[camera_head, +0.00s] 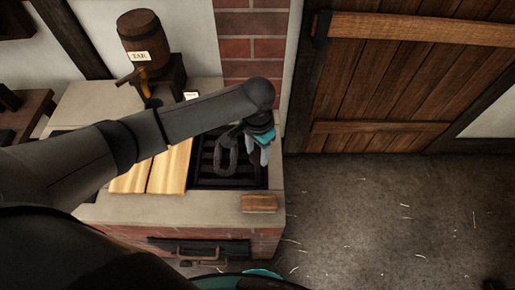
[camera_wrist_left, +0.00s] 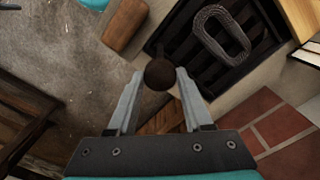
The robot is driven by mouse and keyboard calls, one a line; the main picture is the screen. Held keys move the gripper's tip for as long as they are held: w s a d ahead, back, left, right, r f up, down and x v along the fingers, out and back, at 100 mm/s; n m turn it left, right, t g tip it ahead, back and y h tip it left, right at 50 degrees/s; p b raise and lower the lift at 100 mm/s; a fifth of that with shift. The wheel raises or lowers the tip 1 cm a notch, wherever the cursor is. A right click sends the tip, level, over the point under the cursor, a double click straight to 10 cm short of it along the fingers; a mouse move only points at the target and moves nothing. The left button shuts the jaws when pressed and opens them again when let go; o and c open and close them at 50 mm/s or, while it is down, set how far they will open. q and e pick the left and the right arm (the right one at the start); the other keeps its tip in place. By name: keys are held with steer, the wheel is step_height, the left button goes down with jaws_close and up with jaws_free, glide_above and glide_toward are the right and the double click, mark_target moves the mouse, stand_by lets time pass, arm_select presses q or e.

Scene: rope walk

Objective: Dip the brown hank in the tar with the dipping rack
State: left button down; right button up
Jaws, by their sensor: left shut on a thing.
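My left gripper (camera_head: 258,154) is at the right side of a black slatted rack (camera_head: 206,181), set in the top of a brick stove. In the left wrist view its fingers are closed on a dark round knob (camera_wrist_left: 160,74). A braided oval hank (camera_head: 227,168) looks dark grey, not clearly brown. It shows over the slats in the wrist view (camera_wrist_left: 200,30) too, apart from the fingers. I cannot tell whether tar is under the slats. My right gripper is not in view.
A barrel labelled TAR (camera_head: 139,32) with a tap stands at the back left. Pale boards (camera_head: 170,165) lie left of the rack. A brown block (camera_head: 258,203) sits on the front right ledge. A plank door (camera_head: 400,80) and bare floor (camera_head: 390,220) are to the right.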

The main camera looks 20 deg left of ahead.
arm_select(q)
steer(key=shift+w+r, duration=0.2)
steer(key=shift+r, duration=0.1)
steer(key=c, duration=0.7)
jaws_free()
steer(key=shift+c, duration=0.2)
steer(key=o, duration=0.4)
steer(key=shift+s+f, duration=0.1)
steer(key=shift+s, duration=0.1)
steer(key=shift+o, duration=0.2)
step_height(320, 180, up, 15)
steer(key=shift+p, duration=0.4)
